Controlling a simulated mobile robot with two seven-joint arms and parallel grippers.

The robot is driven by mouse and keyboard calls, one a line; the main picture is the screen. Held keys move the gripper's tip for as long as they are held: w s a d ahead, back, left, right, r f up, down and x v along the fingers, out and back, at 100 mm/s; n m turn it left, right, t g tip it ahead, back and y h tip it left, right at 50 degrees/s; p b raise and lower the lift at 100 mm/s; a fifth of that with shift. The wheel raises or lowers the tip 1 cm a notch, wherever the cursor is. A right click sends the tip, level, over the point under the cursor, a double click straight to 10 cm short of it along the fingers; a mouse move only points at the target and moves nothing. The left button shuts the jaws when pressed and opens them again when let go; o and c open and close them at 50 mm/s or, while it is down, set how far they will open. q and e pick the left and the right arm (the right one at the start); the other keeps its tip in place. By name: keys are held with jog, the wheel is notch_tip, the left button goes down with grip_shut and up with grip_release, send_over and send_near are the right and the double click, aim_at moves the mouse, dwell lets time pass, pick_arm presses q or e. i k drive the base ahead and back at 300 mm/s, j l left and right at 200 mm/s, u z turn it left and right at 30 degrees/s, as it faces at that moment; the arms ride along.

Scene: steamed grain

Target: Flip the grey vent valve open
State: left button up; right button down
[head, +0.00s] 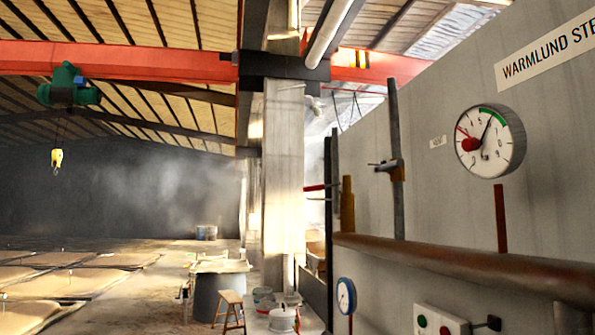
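A dark grey upright pipe (396,125) stands against the grey panel at centre right. A brass-coloured valve body (396,169) sits on it, with a short dark grey lever (376,166) pointing left, roughly level. This looks like the grey vent valve; whether it is open cannot be told. To its lower left, a red lever (318,187) sticks out level to the left near a brass-coloured fitting (347,205). Neither of my grippers shows in the head view.
The grey panel (455,210) carries a large round gauge (490,142), and a thick brown pipe (455,262) runs along it. Below are a blue-rimmed gauge (346,296) and a control box (437,321). A bench with pots (283,318) and a wooden stool (229,300) stand lower left of the panel.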

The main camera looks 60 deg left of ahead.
aim_at(386, 167)
jog(key=u, duration=1.4)
jog(key=z, duration=0.4)
jog(key=i+j+z, duration=0.1)
jog(key=j+z, duration=0.45)
jog(key=z, duration=0.15)
jog(key=j+z, duration=0.75)
jog(key=j, duration=0.6)
jog(key=k+j, duration=0.1)
jog(key=j, duration=0.75)
jog(key=k+j+z, duration=0.1)
jog(key=j, duration=0.35)
jog(key=k+j, duration=0.15)
jog(key=j, duration=0.25)
jog(key=k+j, duration=0.1)
jog(key=j, duration=0.3)
jog(key=i+j, duration=0.1)
